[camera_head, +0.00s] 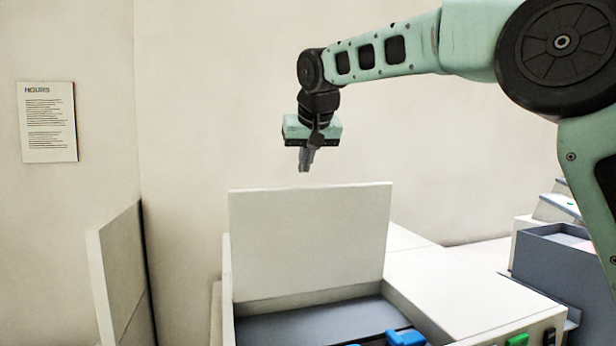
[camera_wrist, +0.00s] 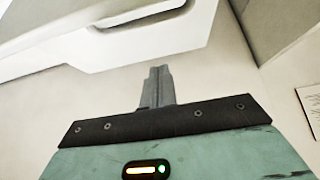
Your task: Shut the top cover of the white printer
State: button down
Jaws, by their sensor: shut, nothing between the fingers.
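The white printer (camera_head: 455,295) stands at the lower middle of the head view. Its white top cover (camera_head: 310,240) is up, nearly upright, and shows the grey bed (camera_head: 310,325) below it. My gripper (camera_head: 305,168) is above the cover's top edge, apart from it, with its fingers pointing down. In the wrist view my gripper (camera_wrist: 159,72) shows its fingers together, with nothing between them. A white body with a slot-like opening (camera_wrist: 140,14) fills the top of the wrist view; I cannot tell which part it is.
Blue (camera_head: 405,338) and green (camera_head: 517,340) parts sit at the printer's front. A dark grey box (camera_head: 550,262) stands to the right. A white upright panel (camera_head: 120,270) stands at left. A notice (camera_head: 47,122) hangs on the wall. The space around my gripper is clear.

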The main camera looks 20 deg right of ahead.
jog(key=shift+s+f+p, duration=0.25)
jog(key=shift+f+p, duration=0.15)
jog(key=shift+f, duration=0.3)
jog(key=shift+s+f+p, duration=0.3)
jog(key=shift+f+p, duration=0.05)
jog(key=shift+f, duration=0.4)
jog(key=shift+s+f+p, duration=0.25)
jog(key=shift+f+p, duration=0.15)
jog(key=shift+f, duration=0.3)
jog(key=shift+s+b, duration=0.1)
jog(key=shift+b, duration=0.2)
